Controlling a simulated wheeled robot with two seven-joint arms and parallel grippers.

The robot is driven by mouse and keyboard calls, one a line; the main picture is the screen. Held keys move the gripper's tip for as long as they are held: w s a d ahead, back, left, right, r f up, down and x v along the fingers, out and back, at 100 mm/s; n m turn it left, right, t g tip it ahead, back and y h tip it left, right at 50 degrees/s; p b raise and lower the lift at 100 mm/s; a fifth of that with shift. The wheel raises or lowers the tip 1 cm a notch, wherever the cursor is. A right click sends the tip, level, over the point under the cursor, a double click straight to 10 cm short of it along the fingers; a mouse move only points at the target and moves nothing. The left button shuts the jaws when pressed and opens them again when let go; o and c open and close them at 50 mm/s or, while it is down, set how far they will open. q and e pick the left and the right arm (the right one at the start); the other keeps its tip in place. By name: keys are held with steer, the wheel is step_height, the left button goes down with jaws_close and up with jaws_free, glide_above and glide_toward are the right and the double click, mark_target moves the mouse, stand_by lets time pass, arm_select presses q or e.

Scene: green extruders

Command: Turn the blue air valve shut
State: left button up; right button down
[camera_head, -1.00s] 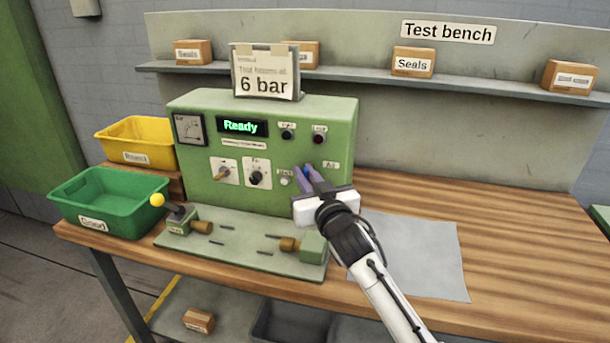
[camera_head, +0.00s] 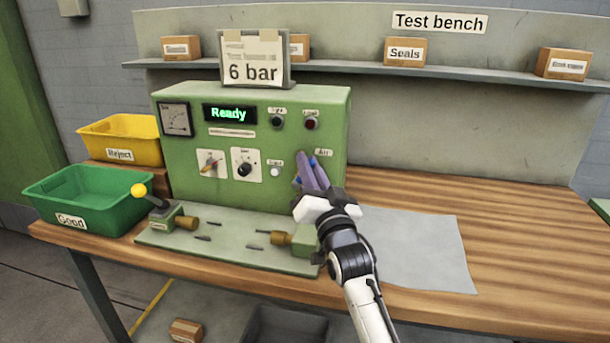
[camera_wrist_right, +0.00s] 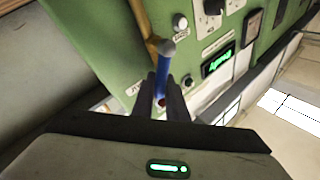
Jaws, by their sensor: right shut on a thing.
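The blue air valve handle (camera_head: 312,161) is on the right of the green test panel's front, by the "Air" label, mostly hidden by my gripper in the head view. In the right wrist view the blue handle (camera_wrist_right: 160,64) runs along between my fingers, with a grey hub and a brass-coloured pipe (camera_wrist_right: 146,28) behind it. My right gripper (camera_head: 306,163) is shut on the handle, its purple-grey fingers on either side of it. The fingers also show in the wrist view (camera_wrist_right: 163,95). The handle's exact angle is hard to tell. My left gripper is not in view.
The green panel (camera_head: 185,172) reads "Ready". A fixture plate (camera_head: 225,240) with a yellow-knobbed lever lies in front. Green (camera_head: 45,198) and yellow (camera_head: 112,128) bins stand left. A grey sheet (camera_head: 425,255) lies on the bench right of my arm, where the wood is clear.

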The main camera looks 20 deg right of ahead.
steer(key=shift+d+f+m+b, duration=0.1)
steer(key=shift+f+m+b, duration=0.2)
steer(key=shift+m, duration=0.2)
steer(key=shift+s+r+h, duration=0.1)
steer(key=shift+h, duration=0.3)
steer(key=c, duration=1.7)
jaws_free()
steer(key=shift+c, duration=0.2)
